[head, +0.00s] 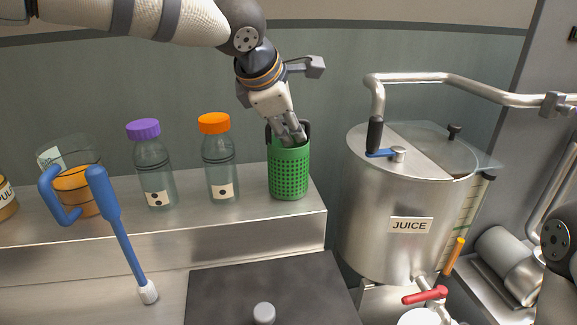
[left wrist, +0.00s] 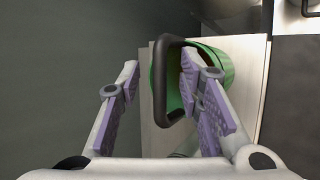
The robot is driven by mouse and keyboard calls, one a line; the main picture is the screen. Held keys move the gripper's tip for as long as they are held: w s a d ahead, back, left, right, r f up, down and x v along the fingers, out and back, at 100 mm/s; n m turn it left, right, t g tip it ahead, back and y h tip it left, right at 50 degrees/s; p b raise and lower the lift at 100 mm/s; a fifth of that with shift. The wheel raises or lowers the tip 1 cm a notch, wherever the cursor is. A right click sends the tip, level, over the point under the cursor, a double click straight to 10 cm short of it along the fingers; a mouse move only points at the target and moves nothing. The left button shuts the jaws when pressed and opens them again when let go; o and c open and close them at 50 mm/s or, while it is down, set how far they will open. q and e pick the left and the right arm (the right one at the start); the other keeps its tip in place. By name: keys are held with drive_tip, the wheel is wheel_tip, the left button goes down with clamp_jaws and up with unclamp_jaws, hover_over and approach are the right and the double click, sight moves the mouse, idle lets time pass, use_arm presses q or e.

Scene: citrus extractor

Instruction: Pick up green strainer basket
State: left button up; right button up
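The green strainer basket (head: 289,172), a perforated cup with a dark handle, stands upright on the raised steel shelf (head: 253,213) in the head view. My left gripper (head: 287,132) points down at its top from above. In the left wrist view, the gripper (left wrist: 160,68) is open. The basket's black handle (left wrist: 157,85) lies between the two purple-padded fingers. The right-hand finger overlaps the opening of the basket (left wrist: 222,65); the left-hand finger is outside, apart from the handle. My right gripper is out of view.
Bottles with an orange cap (head: 214,123) and a purple cap (head: 143,129) stand left of the basket. The steel juice tank (head: 385,210) stands right, with a pipe above. A wall is close behind the shelf.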

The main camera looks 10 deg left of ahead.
use_arm(q)
drive_tip(key=shift+r, duration=0.1)
clamp_jaws()
drive_tip(key=shift+r, duration=0.1)
drive_tip(key=shift+r, duration=0.3)
drive_tip(key=s+d+v, duration=0.1)
drive_tip(key=v, duration=0.8)
drive_tip(key=s+d+f+v, duration=0.1)
drive_tip(key=d+v, duration=0.1)
drive_tip(key=v, duration=0.7)
drive_tip(key=shift+s+a+f, duration=0.2)
drive_tip(key=shift+s+a, duration=0.1)
drive_tip(key=shift+s, duration=0.15)
